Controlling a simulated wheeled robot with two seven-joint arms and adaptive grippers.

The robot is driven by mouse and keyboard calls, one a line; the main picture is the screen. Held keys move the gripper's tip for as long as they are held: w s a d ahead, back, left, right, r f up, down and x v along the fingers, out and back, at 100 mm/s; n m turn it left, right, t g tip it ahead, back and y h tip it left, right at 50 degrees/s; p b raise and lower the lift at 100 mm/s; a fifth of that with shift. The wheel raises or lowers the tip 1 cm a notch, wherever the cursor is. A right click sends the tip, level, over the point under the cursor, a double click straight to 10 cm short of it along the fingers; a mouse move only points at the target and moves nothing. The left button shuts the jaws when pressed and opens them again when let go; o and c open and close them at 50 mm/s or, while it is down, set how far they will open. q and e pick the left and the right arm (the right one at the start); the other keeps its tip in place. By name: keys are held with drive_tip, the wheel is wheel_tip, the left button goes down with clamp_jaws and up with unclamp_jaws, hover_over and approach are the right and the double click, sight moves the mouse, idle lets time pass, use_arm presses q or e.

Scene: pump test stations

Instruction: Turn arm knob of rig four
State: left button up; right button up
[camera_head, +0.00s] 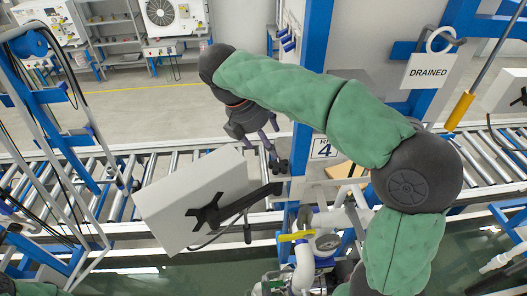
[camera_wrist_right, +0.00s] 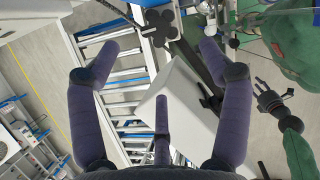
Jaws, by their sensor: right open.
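A black lobed knob (camera_head: 278,164) sits at the upper end of a black bracket arm (camera_head: 232,208) by the blue post marked 4 (camera_head: 324,150). The bracket carries a pale flat panel (camera_head: 190,195). My right gripper (camera_head: 270,146) is just above and beside the knob, fingers pointing down toward it. In the right wrist view the knob (camera_wrist_right: 160,25) appears beyond the spread, empty fingers of my right gripper (camera_wrist_right: 157,47), apart from them. My left gripper (camera_wrist_right: 272,98) is small at the right of that view, its fingers spread and empty.
A roller conveyor (camera_head: 480,170) runs behind the post. A yellow valve handle (camera_head: 296,236) and white pipes stand below the knob. A DRAINED tag (camera_head: 428,72) hangs on the right. A blue frame with cables (camera_head: 62,140) stands at left.

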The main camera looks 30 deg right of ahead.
sight(277, 164)
drive_tip(key=p+x, duration=0.1)
drive_tip(key=x, duration=0.8)
drive_tip(key=shift+w+a+f, duration=0.1)
drive_tip(key=shift+w+f, duration=0.05)
drive_tip(key=shift+f, duration=0.45)
drive_tip(key=shift+d+f, duration=0.2)
drive_tip(key=shift+c, duration=0.2)
drive_tip(key=c, duration=1.1)
